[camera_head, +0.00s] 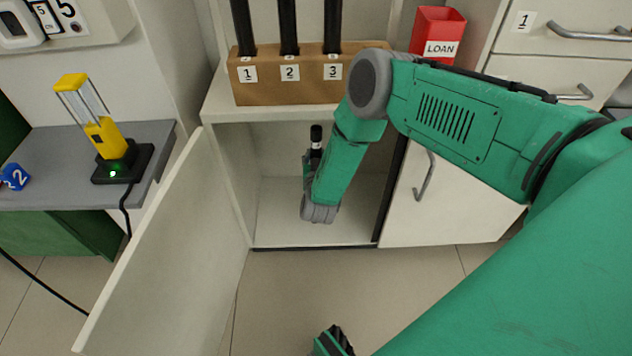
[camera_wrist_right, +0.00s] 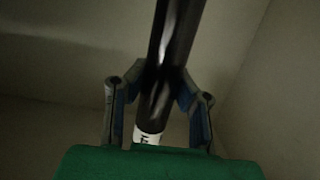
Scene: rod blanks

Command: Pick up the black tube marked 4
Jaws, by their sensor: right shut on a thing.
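A black tube (camera_head: 316,133) with a white band stands inside the open cabinet, its top end showing in the head view. It also shows in the right wrist view (camera_wrist_right: 175,38), running up between the fingers, with a white label low on it; the mark is cut off and I cannot read it. My right gripper (camera_head: 310,164) is inside the cabinet, shut on this tube; its two fingers sit on either side of it in the wrist view (camera_wrist_right: 158,88). The tube's lower part is hidden by my wrist in the head view.
A brown holder (camera_head: 290,93) marked 1, 2, 3 carries three black tubes on the cabinet top, beside a red LOAN bin (camera_head: 437,32). The open cabinet door (camera_head: 165,260) stands at left. A grey bench (camera_head: 50,150) holds a yellow device (camera_head: 104,137) on a black base.

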